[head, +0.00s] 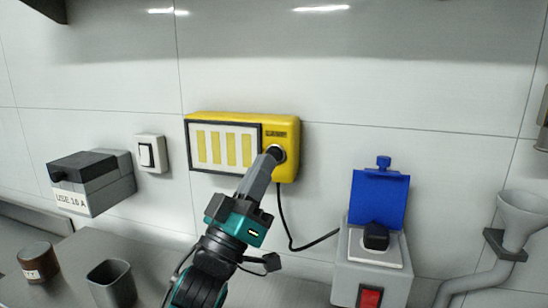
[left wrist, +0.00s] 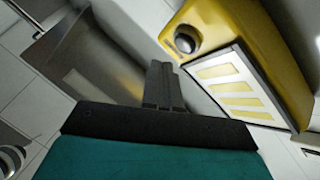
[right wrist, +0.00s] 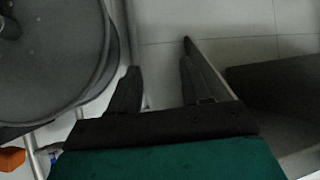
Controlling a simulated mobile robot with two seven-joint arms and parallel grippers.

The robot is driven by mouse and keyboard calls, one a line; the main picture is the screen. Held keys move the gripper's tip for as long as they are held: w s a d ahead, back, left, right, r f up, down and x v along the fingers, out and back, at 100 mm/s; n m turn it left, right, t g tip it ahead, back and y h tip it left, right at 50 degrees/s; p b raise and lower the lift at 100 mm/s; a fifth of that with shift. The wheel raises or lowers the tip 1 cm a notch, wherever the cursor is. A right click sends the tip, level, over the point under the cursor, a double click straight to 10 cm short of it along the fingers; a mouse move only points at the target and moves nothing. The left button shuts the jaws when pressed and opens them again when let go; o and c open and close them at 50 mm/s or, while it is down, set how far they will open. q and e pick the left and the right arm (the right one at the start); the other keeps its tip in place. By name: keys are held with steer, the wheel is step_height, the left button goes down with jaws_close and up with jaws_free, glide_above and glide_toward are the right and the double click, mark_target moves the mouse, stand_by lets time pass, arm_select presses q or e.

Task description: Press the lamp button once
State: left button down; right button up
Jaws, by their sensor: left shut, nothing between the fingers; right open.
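The yellow lamp (head: 290,130) is on the tiled wall, with a black-framed panel of yellow strips on its left. Its round dark button (head: 280,153) is on the right part of the front. My left gripper (head: 271,154) is shut and empty, its fingertips in front of the button and partly covering it. In the left wrist view the button (left wrist: 186,40) shows clear of the shut fingertips (left wrist: 163,66); I cannot tell the exact gap, and I see no clear contact. My right gripper (right wrist: 160,68) is open and empty, away from the lamp.
A light switch (head: 150,153) and a grey labelled box (head: 98,183) are left of the lamp. A cable runs from the lamp towards a socket box (head: 400,275) with a raised blue lid (head: 380,198) and red switch (head: 370,297). A funnel (head: 524,215) stands far right; cups (head: 112,285) stand lower left.

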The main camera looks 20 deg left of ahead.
arm_select(q)
steer(key=shift+w, duration=0.6)
stand_by(1.6)
steer(key=shift+w, duration=0.45)
steer(key=shift+w, duration=0.4)
stand_by(0.6)
steer(key=shift+s, duration=0.1)
steer(key=shift+s+p, duration=0.35)
steer(key=shift+s, duration=0.4)
steer(key=shift+s, duration=0.1)
